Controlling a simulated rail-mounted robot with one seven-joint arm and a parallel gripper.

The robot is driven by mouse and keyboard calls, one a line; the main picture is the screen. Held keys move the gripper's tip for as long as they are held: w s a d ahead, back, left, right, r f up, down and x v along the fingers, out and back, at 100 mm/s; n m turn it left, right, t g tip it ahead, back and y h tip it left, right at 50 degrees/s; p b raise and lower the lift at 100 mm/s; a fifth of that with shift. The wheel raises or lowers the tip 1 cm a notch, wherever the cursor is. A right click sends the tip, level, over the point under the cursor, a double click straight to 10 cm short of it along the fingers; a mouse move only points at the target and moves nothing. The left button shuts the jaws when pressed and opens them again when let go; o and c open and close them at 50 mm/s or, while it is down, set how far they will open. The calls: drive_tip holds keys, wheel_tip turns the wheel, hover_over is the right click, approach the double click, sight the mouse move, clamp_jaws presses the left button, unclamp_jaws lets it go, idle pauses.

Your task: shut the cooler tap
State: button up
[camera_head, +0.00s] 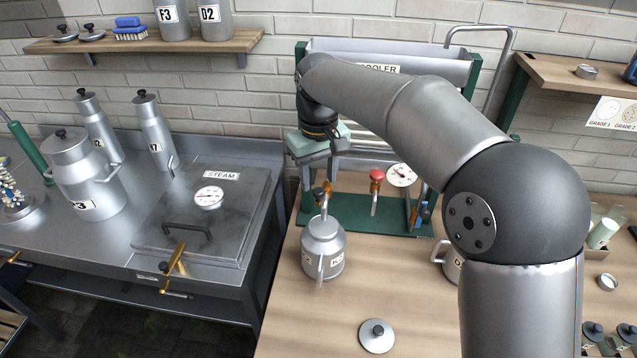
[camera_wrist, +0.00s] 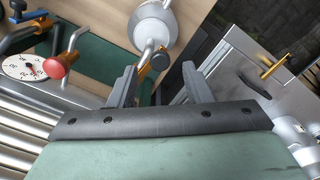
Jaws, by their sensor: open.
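The cooler (camera_head: 455,70) stands at the back of the wooden bench, its trough partly hidden behind my arm. A brass tap (camera_head: 327,188) is low at its front left, over a grey churn (camera_head: 323,252). A grey pipe runs from the tap toward the churn's top. My gripper (camera_wrist: 157,82) is open and points down near the tap. Contact cannot be told. It also shows in the head view (camera_head: 320,168).
A red knob (camera_head: 376,175) and a dial (camera_head: 401,175) are right of the tap. A loose lid (camera_head: 377,336) lies on the bench in front. The steam box (camera_head: 205,215) and several churns stand on the left counter. A floor gap separates counter and bench.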

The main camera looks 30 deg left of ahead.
sight(318, 190)
drive_tip(key=shift+f, duration=1.5)
clamp_jaws()
